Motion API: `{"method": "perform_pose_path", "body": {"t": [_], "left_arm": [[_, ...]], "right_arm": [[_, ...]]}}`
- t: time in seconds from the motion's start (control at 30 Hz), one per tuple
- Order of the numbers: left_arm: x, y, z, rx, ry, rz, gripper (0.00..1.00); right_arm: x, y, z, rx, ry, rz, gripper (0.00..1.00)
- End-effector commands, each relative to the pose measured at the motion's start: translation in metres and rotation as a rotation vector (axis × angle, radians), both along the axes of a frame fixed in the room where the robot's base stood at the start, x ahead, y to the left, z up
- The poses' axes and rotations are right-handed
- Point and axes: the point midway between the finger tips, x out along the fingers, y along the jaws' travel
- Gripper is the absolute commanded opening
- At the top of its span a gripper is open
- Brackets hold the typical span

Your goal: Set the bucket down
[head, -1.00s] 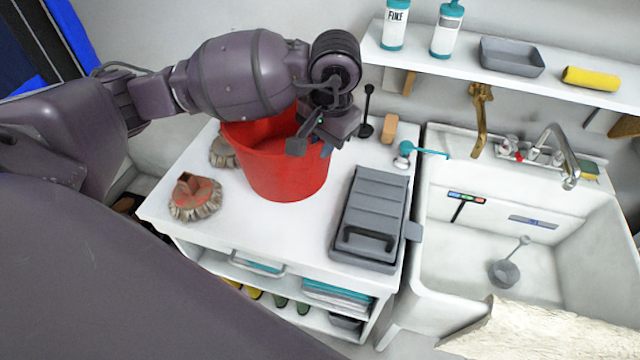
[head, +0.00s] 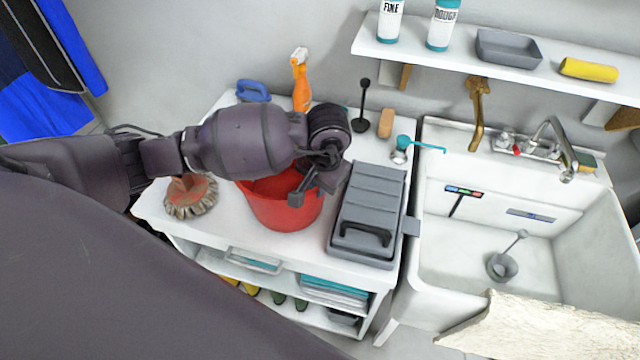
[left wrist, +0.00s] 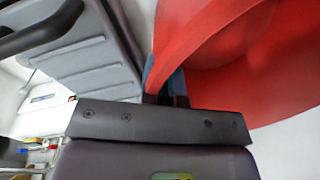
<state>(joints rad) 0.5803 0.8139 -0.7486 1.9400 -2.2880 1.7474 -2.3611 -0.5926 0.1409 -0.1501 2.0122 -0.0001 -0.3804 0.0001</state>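The red bucket (head: 280,211) is upright at the front middle of the white cabinet top (head: 222,222), just left of the grey lidded case (head: 368,215). Whether its base touches the top or hangs slightly above, I cannot tell. My left gripper (head: 311,190) is at the bucket's right rim, shut on it. In the left wrist view the bucket (left wrist: 225,65) fills the upper right, with its wall at the blue-padded fingers (left wrist: 168,88). My forearm hides the bucket's back left part. My right gripper is not in view.
A brown-bristled brush head (head: 190,197) lies left of the bucket. Behind are an orange spray bottle (head: 300,80), a blue object (head: 253,91), a black-handled tool (head: 363,105) and a tan block (head: 386,123). The sink (head: 470,250) is at the right, below a wall shelf (head: 480,67).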

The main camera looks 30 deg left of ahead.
Motion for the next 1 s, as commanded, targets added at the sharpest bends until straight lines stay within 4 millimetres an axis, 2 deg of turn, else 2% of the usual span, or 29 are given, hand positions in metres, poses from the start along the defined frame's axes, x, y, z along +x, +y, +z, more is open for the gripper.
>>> {"method": "perform_pose_path", "body": {"t": [0.37,0.5,0.57,0.87,1.0], "left_arm": [[0.001,0.000,-0.003,0.001,-0.002,0.001,0.00],[0.001,0.000,-0.002,0.000,-0.002,0.001,0.21],[0.001,0.000,-0.002,0.000,-0.002,0.001,0.28],[0.001,0.000,-0.001,0.000,-0.003,0.001,0.28],[0.001,-0.001,0.010,-0.001,-0.006,-0.001,0.28]], "right_arm": [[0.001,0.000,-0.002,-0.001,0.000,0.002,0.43],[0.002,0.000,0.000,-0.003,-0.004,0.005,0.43],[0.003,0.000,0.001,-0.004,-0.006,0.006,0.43],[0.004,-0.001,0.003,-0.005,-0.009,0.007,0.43],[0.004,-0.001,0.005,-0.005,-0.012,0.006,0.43]]}}
